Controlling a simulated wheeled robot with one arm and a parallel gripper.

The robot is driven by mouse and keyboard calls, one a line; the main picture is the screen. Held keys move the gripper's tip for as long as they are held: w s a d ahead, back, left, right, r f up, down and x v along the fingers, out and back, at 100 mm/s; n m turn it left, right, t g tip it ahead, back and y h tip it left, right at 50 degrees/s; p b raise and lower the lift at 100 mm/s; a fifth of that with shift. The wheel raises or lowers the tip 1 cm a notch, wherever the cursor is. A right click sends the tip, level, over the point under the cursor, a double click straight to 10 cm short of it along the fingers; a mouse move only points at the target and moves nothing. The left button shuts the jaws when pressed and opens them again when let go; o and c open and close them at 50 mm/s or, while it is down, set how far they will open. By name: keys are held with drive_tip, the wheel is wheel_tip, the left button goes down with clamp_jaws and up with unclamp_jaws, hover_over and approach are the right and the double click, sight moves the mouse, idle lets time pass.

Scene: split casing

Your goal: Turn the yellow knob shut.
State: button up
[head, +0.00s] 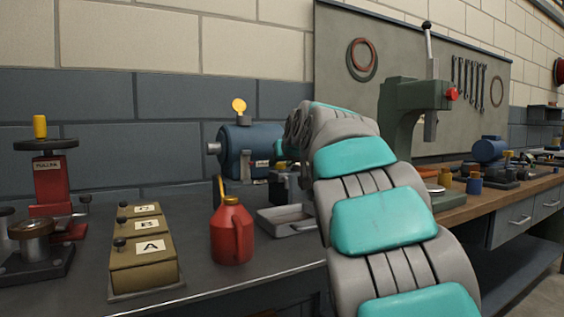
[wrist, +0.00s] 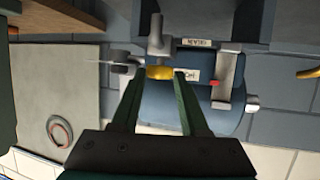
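A yellow knob (wrist: 160,72) shows in the wrist view, in front of the blue motor (wrist: 215,110) and below a grey rod. My gripper (wrist: 158,78) is open, with its two dark green fingers on either side of the knob's line. I see small gaps beside the knob; I cannot tell whether it lies between the tips or just beyond them. In the head view the blue motor (head: 249,145) stands at the wall, with a yellow disc (head: 239,105) on top. My arm hides the motor's right end, and I cannot make out that knob there.
A red oil can (head: 232,233) and a grey tray (head: 284,220) stand in front of the motor. Boxes lettered A, B and C (head: 143,262) and a red puller (head: 51,183) are at left. A green press (head: 405,108) is at right.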

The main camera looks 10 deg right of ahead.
drive_tip(key=o, duration=0.3)
drive_tip(key=shift+o, duration=0.2)
drive_tip(key=shift+s, duration=0.1)
drive_tip(key=v, duration=0.7)
drive_tip(key=shift+s+b, duration=0.35)
drive_tip(key=shift+b, duration=0.05)
drive_tip(key=shift+r, duration=0.15)
